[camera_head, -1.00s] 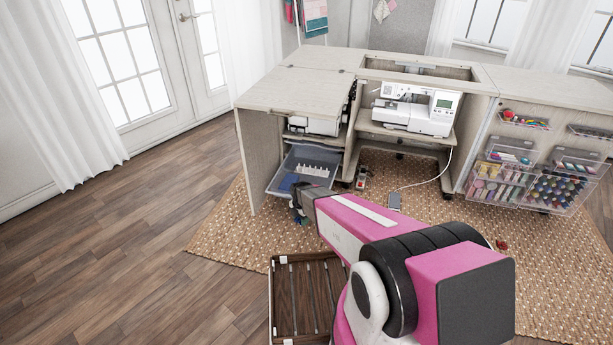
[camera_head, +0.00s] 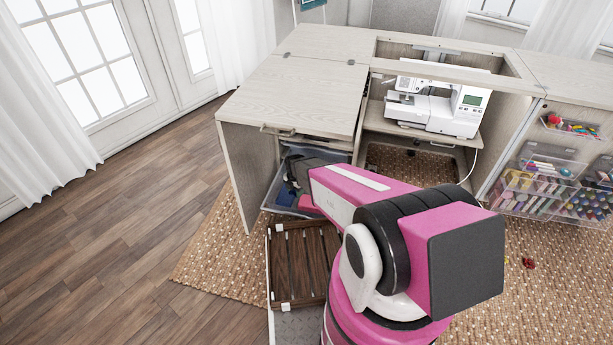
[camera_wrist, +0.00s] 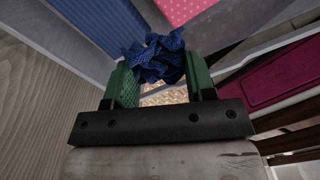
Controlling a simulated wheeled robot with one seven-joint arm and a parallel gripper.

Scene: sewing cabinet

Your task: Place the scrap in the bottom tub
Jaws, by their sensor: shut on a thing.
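The scrap, a crumpled dark blue cloth (camera_wrist: 155,58), is held between the green fingers of my gripper (camera_wrist: 159,80) in the wrist view. The bottom tub, a grey translucent bin (camera_head: 272,196), sits low in the left bay of the cabinet, pulled out at the front. Blue and pink pieces lie inside it. The exact height above the tub cannot be told.
The cabinet's wooden side panel (camera_head: 240,165) stands close on the left of the tub, and its top (camera_head: 295,95) overhangs it. A slatted wooden tray (camera_head: 300,262) is in front. A sewing machine (camera_head: 440,108) stands to the right. Wooden floor at the left is clear.

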